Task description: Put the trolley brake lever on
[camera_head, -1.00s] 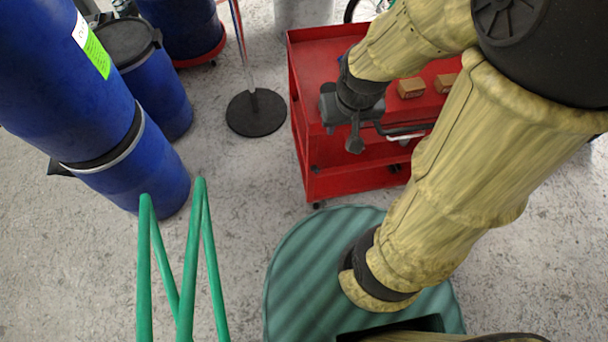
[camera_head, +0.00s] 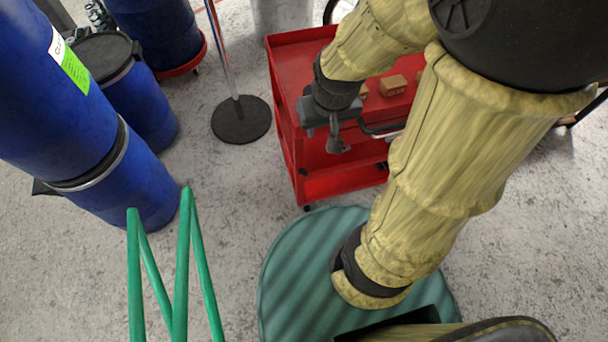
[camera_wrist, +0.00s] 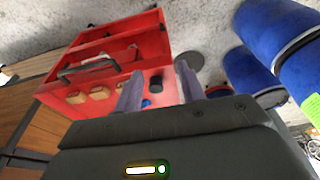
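The red trolley (camera_head: 300,160) stands on the floor in the upper middle of the head view and tilted in the wrist view (camera_wrist: 152,42). Its dark bar handle shows in the head view (camera_head: 385,132) and in the wrist view (camera_wrist: 88,70). I cannot pick out the brake lever for certain. My gripper (camera_head: 338,143) hangs at the trolley's near side, close to the handle. In the wrist view my gripper (camera_wrist: 158,88) has its two fingers apart with nothing held between them.
Small brown boxes (camera_head: 392,85) lie on the trolley top. Blue barrels (camera_head: 135,180) stand at the left. A post with a round black base (camera_head: 240,119) stands left of the trolley. Green rails (camera_head: 182,265) rise at the lower left.

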